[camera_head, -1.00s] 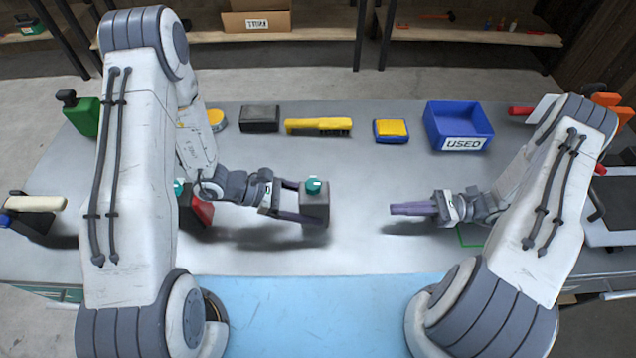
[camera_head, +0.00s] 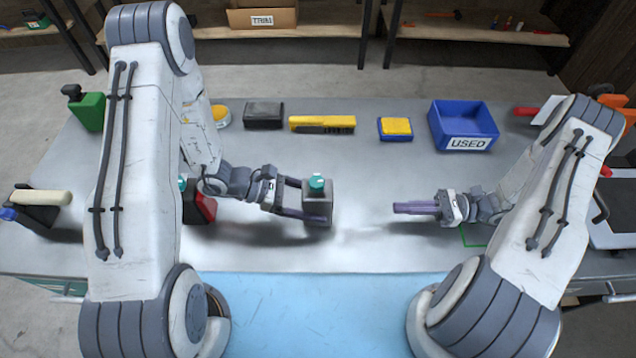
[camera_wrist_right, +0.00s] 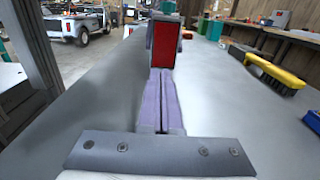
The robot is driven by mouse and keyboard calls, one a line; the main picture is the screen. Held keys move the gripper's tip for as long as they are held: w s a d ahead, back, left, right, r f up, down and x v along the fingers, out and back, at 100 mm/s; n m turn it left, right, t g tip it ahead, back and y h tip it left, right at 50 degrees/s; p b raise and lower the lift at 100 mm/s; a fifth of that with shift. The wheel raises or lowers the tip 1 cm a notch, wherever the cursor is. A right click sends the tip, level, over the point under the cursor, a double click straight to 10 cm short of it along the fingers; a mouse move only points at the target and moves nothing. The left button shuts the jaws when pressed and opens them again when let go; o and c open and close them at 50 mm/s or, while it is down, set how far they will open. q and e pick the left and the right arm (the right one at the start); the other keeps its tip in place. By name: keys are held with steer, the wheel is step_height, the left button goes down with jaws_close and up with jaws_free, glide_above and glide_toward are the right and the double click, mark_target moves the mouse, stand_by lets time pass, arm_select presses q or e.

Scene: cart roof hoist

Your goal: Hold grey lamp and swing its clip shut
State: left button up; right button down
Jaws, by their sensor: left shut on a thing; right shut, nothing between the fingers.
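The grey lamp (camera_head: 318,204) is a boxy grey block with a teal knob on top. My left gripper (camera_head: 303,203) is shut on it from the left and holds it upright, over the middle of the bench. My right gripper (camera_head: 398,208) is shut and empty, to the right of the lamp and apart from it, pointing at it. In the right wrist view, my right fingers (camera_wrist_right: 160,105) are together, and a red-faced block (camera_wrist_right: 165,47) stands ahead of their tips. I cannot make out the clip or its position.
Along the back of the bench are a black box (camera_head: 263,115), a yellow brush (camera_head: 322,123), a yellow-and-blue sponge (camera_head: 396,129) and a blue bin (camera_head: 464,139) labelled USED. A red-and-dark block (camera_head: 205,207) stands left of the lamp. The grey bench between the grippers is clear.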

mark_target(309, 187)
stand_by(0.4)
steer(key=c, duration=1.2)
jaws_free()
steer(key=shift+c, duration=0.2)
steer(key=o, duration=0.5)
steer(key=shift+w+a+r, duration=0.15)
steer(key=shift+w+a, duration=0.05)
steer(key=o, duration=0.3)
steer(key=w+a+r+n+g, duration=0.1)
steer(key=w+a+r+g, duration=0.1)
steer(key=a, duration=0.1)
steer(key=w+a+r+n+g, duration=0.1)
steer(key=a+g, duration=0.1)
steer(key=shift+r+n, duration=0.15)
steer(key=shift+n, duration=0.15)
steer(key=s+a+r+n+g, duration=0.1)
steer(key=a, duration=0.4)
steer(key=s+a+r+g+h, duration=0.1)
steer(key=a, duration=0.5)
steer(key=s+a+r+n+g, duration=0.1)
steer(key=a+r, duration=0.1)
steer(key=a, duration=0.3)
steer(key=shift+a+r+n+g+h, duration=0.1)
steer(key=shift+a+n+g+h, duration=0.2)
steer(key=shift+g+h, duration=0.1)
steer(key=shift+s+a, duration=0.3)
steer(key=shift+a, duration=0.35)
jaws_close()
